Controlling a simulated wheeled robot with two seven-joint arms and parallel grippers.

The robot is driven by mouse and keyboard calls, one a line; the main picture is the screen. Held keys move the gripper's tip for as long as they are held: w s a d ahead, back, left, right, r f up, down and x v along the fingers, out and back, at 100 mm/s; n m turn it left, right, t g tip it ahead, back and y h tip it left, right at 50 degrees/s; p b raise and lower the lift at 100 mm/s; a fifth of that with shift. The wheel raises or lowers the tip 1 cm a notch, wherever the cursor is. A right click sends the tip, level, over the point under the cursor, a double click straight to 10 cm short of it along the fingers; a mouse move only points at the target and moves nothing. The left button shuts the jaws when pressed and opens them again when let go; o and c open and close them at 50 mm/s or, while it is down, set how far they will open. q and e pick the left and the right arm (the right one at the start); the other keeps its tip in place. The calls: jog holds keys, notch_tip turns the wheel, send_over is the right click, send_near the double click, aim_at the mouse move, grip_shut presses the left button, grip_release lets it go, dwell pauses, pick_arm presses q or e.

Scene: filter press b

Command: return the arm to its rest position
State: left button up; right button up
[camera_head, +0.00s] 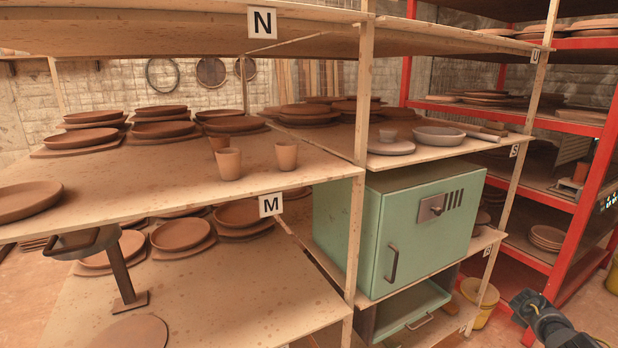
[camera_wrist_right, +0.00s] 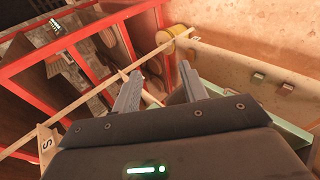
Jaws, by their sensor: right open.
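My right gripper (camera_wrist_right: 160,88) is open in the right wrist view. Its two grey fingers stand apart with nothing between them. In the head view part of my right arm (camera_head: 548,322) shows at the bottom right corner, in front of the floor and beside the shelving. It appears clear of the shelves and holds nothing that I can see. My left arm and gripper are in neither view.
A wooden rack (camera_head: 356,200) with clay plates and cups fills the left and middle. A green cabinet (camera_head: 415,225) stands in it, door shut. A red metal rack (camera_head: 590,180) is at the right. A yellow bucket (camera_head: 478,308) stands low, near my right arm in the picture.

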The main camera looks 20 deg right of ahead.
jog(key=s+a+f+n, duration=0.2)
jog(key=s+f, duration=0.5)
jog(key=s, duration=0.5)
jog(key=s+a+f+n, duration=0.2)
jog(key=s+f, duration=0.6)
jog(key=s, duration=0.5)
jog(key=s+a+f+m+g+y, duration=0.1)
jog(key=s+a+f+y, duration=0.2)
jog(key=a+f, duration=0.9)
jog(key=s+a+f+m+y, duration=0.15)
jog(key=a+f, duration=0.65)
jog(key=a, duration=0.8)
jog(key=s+a+f+m+y, duration=0.1)
jog(key=s+a+f+y, duration=0.2)
jog(key=a, duration=1.4)
jog(key=a+f+y, duration=0.2)
jog(key=a+f, duration=0.3)
jog(key=a, duration=1.2)
notch_tip(320, 180, down, 11)
jog(key=b, duration=1.1)
jog(key=shift+s+d+g+b, duration=0.15)
jog(key=shift+d+g+b, duration=0.05)
jog(key=shift+g+b, duration=0.2)
jog(key=shift+f, duration=0.1)
